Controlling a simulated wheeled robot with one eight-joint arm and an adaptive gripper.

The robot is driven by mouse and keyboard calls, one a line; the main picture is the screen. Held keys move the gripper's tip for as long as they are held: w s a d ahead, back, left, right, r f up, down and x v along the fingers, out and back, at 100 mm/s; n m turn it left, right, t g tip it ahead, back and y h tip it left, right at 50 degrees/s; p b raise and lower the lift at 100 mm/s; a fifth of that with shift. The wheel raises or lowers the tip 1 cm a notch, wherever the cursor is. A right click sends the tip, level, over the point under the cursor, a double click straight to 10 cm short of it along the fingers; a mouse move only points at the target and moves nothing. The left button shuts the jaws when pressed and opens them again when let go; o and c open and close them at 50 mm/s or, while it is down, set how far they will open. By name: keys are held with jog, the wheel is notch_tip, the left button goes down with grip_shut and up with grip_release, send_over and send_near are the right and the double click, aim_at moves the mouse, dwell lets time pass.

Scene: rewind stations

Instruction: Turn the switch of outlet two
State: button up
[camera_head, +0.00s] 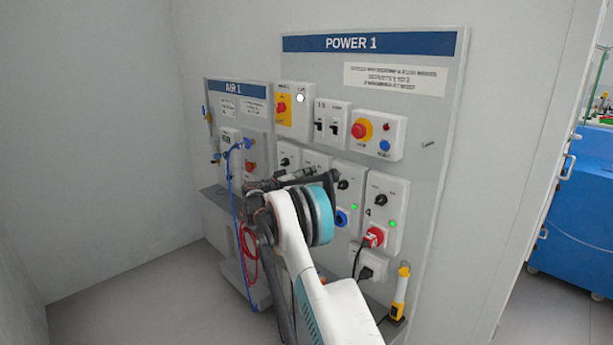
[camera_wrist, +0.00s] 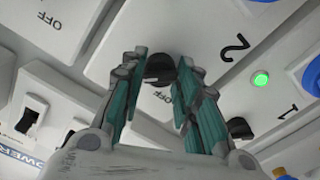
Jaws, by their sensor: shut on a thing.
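In the head view, my arm and gripper cover most of the box.
A red emergency button (camera_head: 361,130) sits above. The AIR 1 board (camera_head: 237,89) with blue and red hoses is left. Bare floor lies front left.

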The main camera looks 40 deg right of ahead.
jog(key=shift+n, duration=0.3)
jog(key=n+p, duration=0.1)
jog(key=n, duration=1.1)
jog(key=shift+n, duration=0.3)
jog(key=shift+f+n, duration=0.1)
jog(key=shift+n, duration=2.2)
jog(key=o, duration=1.1)
jog(key=shift+w, duration=0.1)
jog(key=shift+c, duration=0.2)
